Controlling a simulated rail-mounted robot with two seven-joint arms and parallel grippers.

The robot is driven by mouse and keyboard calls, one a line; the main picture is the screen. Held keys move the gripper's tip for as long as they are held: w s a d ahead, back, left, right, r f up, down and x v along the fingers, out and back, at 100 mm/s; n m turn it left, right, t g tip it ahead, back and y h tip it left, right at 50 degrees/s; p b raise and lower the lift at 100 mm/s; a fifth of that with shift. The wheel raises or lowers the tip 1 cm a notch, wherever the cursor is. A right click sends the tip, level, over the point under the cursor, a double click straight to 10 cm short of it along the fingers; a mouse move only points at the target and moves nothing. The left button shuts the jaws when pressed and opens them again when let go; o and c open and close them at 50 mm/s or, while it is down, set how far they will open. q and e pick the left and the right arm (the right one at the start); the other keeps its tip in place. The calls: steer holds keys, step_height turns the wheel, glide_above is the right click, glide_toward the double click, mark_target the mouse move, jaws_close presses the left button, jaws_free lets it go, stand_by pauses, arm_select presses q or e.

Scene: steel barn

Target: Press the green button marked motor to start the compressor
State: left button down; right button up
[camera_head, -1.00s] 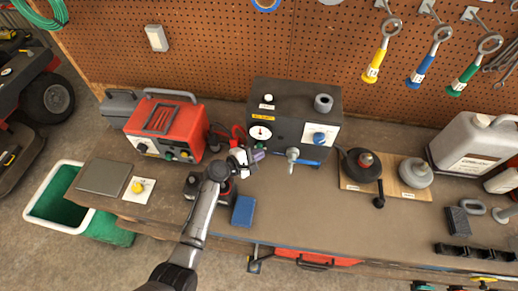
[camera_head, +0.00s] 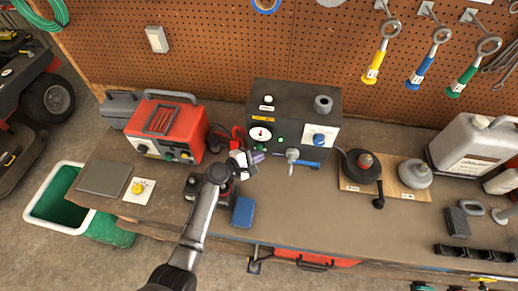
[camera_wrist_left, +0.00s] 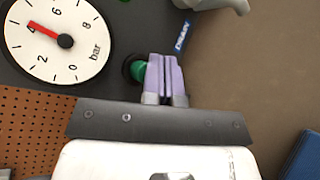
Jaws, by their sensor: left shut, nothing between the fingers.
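The compressor is a dark box (camera_head: 328,106) at the back of the bench. Its front has a round pressure gauge (camera_head: 260,133), which also shows in the left wrist view (camera_wrist_left: 58,38) with a red needle near 4. Right of the gauge is a small green button (camera_head: 280,139); in the left wrist view the green button (camera_wrist_left: 137,70) sits in a dark collar, partly covered by my fingers. My left gripper (camera_head: 258,156) is shut and empty, its purple fingertips low in front of the panel. I cannot tell whether they touch the button. My right gripper is out of view.
A tap (camera_head: 291,157) with a blue handle sticks out right of my gripper. A red machine (camera_head: 166,121) stands to the left. A blue block (camera_head: 243,212) lies below my gripper. A board (camera_head: 412,193) holds two round items to the right.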

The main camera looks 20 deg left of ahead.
arm_select(q)
steer(key=shift+s+d+p, duration=0.1)
steer(key=shift+s+p, duration=0.2)
steer(key=shift+s, duration=0.4)
steer(key=s+d+p, duration=0.1)
steer(key=s+p, duration=0.2)
steer(key=s, duration=0.3)
stand_by(0.4)
